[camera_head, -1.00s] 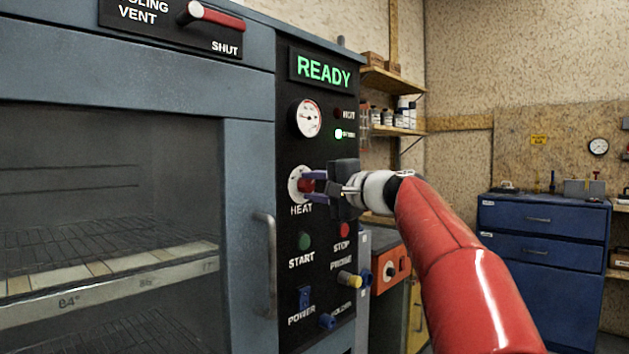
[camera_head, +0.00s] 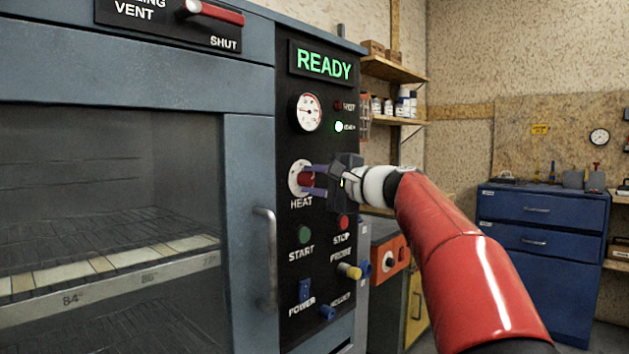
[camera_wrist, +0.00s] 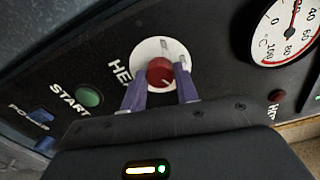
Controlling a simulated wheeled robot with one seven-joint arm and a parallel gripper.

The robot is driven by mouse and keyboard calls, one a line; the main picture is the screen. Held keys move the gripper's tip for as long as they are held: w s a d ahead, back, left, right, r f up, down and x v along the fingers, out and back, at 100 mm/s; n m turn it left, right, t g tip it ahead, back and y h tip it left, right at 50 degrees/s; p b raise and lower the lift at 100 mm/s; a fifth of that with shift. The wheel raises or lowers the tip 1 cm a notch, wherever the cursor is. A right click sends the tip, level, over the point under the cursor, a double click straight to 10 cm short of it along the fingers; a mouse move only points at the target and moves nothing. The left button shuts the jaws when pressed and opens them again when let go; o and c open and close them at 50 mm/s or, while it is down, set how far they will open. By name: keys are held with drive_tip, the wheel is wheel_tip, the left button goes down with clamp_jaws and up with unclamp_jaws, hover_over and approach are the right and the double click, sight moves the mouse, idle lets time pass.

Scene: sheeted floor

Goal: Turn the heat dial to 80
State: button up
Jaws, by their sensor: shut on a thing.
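The heat dial (camera_head: 305,179) is a red knob on a round white plate on the oven's black control panel, above the word HEAT. It also shows in the wrist view (camera_wrist: 160,71). My gripper (camera_head: 313,181) is shut on the dial, one blue finger on each side of the red knob. The wrist view shows the same fingers (camera_wrist: 161,85) reaching up to the knob, with marks on the white plate too small to read. The dial gauge (camera_head: 309,113) sits above, and its numbers 100, 80 and 60 show in the wrist view (camera_wrist: 287,30). The display (camera_head: 323,64) reads READY in green.
Below the dial are a green START button (camera_head: 304,235), a red STOP button (camera_head: 343,222), a yellow probe knob (camera_head: 349,271) and a blue power switch (camera_head: 304,290). The oven door handle (camera_head: 267,258) stands out left of the panel.

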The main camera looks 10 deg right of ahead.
drive_tip(key=shift+f, duration=0.1)
drive_tip(key=o, duration=1)
drive_tip(key=b+v, duration=0.1)
drive_tip(key=v, duration=0.7)
drive_tip(key=shift+w+b, duration=0.1)
drive_tip(key=shift+b, duration=0.3)
